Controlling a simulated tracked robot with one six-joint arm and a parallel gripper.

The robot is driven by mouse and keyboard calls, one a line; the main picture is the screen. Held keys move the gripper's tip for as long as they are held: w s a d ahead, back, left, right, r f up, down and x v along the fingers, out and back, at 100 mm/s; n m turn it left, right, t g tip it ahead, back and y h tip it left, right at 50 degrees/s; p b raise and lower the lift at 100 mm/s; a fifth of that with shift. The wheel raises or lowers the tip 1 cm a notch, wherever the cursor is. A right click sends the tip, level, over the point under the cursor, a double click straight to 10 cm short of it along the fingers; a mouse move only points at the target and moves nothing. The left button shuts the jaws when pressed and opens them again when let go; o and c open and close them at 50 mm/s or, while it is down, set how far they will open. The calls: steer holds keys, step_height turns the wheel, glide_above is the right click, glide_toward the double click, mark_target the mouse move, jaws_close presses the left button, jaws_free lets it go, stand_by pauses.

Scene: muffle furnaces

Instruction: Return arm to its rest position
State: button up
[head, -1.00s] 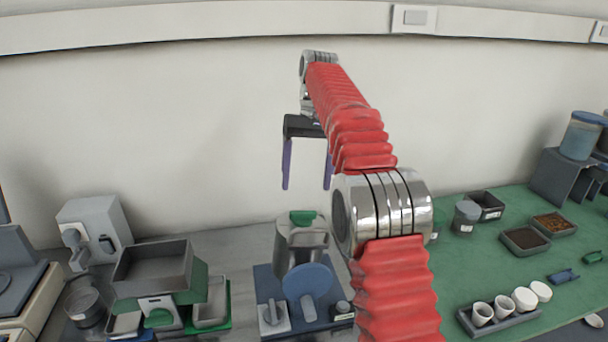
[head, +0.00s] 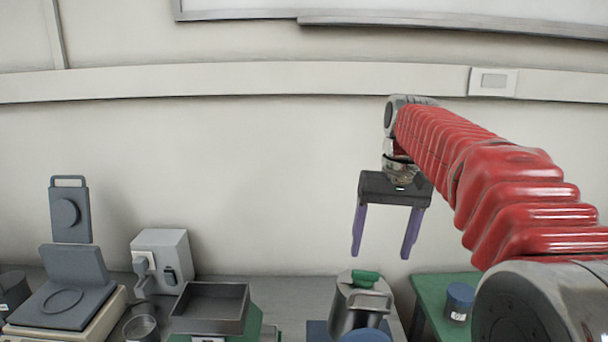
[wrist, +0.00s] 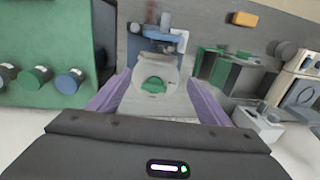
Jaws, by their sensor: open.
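My red-sleeved arm reaches in from the right of the head view. My gripper (head: 383,245) hangs at its end with two purple fingers spread apart and nothing between them. It is in the air in front of the wall, above a metal canister with a green top (head: 361,300). In the wrist view my gripper (wrist: 158,90) points down, and the green-topped canister (wrist: 153,85) shows below and between the fingers.
A grey box tray (head: 211,308), a white socket unit (head: 160,260) and a dark scale-like device (head: 68,285) stand on the grey bench to the left. A green bench top (head: 440,290) with a blue-lidded jar (head: 459,300) lies right. The wall space left of my gripper is clear.

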steer(key=s+f+t, duration=0.1)
steer(key=s+f, duration=0.3)
steer(key=s, duration=0.4)
steer(key=s+f+t, duration=0.2)
steer(key=s+f, duration=0.2)
steer(key=s, duration=0.4)
steer(key=s+f+t+h, duration=0.1)
steer(key=s+f+t, duration=0.1)
steer(key=s+f, duration=0.2)
steer(key=s, duration=0.3)
steer(key=shift+s+f, duration=0.3)
steer(key=shift+s, duration=0.1)
steer(key=shift+d, duration=0.1)
steer(key=shift+c, duration=0.2)
